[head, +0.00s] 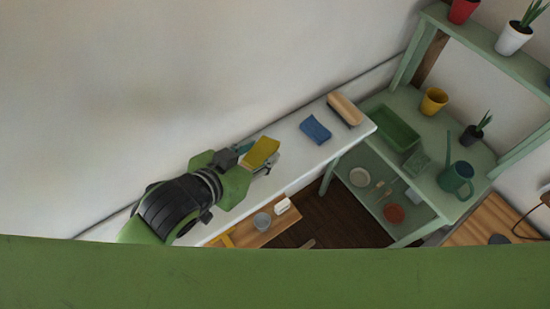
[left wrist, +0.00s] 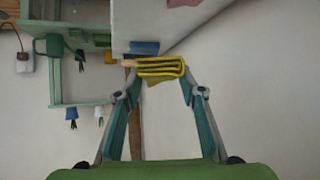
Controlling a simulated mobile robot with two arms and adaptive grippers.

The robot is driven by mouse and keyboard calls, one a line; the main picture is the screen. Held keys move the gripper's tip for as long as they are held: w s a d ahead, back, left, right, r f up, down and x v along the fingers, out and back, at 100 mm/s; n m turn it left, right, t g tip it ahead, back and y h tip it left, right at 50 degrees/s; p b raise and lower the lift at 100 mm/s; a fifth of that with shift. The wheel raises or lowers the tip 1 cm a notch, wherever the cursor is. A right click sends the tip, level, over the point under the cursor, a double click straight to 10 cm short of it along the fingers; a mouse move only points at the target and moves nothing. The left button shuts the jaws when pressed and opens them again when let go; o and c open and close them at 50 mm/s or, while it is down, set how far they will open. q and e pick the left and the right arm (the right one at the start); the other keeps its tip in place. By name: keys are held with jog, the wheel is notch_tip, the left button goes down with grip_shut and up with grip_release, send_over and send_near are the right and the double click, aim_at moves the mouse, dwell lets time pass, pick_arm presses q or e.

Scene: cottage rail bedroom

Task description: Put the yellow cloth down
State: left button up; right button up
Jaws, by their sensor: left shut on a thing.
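The yellow cloth (head: 262,153) is folded and held at the fingertips of my left gripper (head: 252,160), over the white shelf top (head: 292,160) in the head view. In the left wrist view the yellow cloth (left wrist: 160,68) is pinched between the two teal-lined fingers of the left gripper (left wrist: 160,75). I cannot tell whether the cloth touches the white surface. My right gripper does not show.
A blue cloth (head: 315,129) and a tan brush-like object (head: 344,108) lie farther along the white surface. A green plant stand (head: 440,125) stands to the right with a yellow pot (head: 433,101) and a watering can (head: 456,179). Bare white surface lies between the two cloths.

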aim_at(273, 146)
pick_arm(q)
jog(key=shift+w+d+f+p, duration=0.2)
jog(key=shift+w+d+p, duration=0.15)
jog(key=shift+w, duration=0.2)
jog(key=shift+w+d+f+p, duration=0.2)
jog(key=shift+w+p, duration=0.2)
jog(key=shift+w, duration=0.15)
jog(key=w+f, duration=0.1)
jog(key=w+d+f, duration=0.1)
jog(key=f, duration=0.1)
jog(key=w+d+f, duration=0.1)
jog(key=f, duration=0.1)
jog(key=shift+w, duration=0.3)
jog(key=shift+w+d+f, duration=0.2)
jog(key=shift+w+f, duration=0.15)
jog(key=shift+f, duration=0.15)
jog(key=shift+w+f, duration=0.1)
jog(key=shift+f, duration=1.55)
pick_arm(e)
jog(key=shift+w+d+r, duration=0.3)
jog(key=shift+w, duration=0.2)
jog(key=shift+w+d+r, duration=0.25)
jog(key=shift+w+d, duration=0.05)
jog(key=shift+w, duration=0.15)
pick_arm(q)
jog(key=o, duration=1)
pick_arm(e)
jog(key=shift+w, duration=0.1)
